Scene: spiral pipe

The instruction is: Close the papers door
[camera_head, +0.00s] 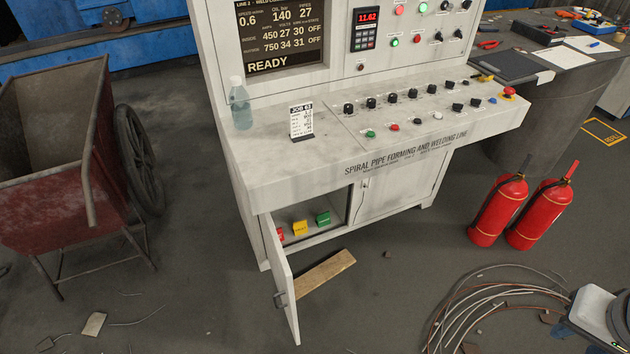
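The open door (285,285) is the left door of the grey cabinet under the control console. It is hinged at its left side and swung far out toward the viewer. A dark handle (280,299) sits on its outer face. Red, yellow and green blocks stand inside the opening, with the yellow block (300,228) in the middle and the green block (323,218) to its right. Whether papers are inside cannot be told. The right door (390,198) of the cabinet is shut.
A wooden plank (325,274) lies on the floor before the opening, beside the open door's inner face. Two red extinguishers (497,210) stand right of the cabinet. Coiled cables (490,305) lie at lower right. A red cart (55,150) stands left. Floor left of the door is mostly clear.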

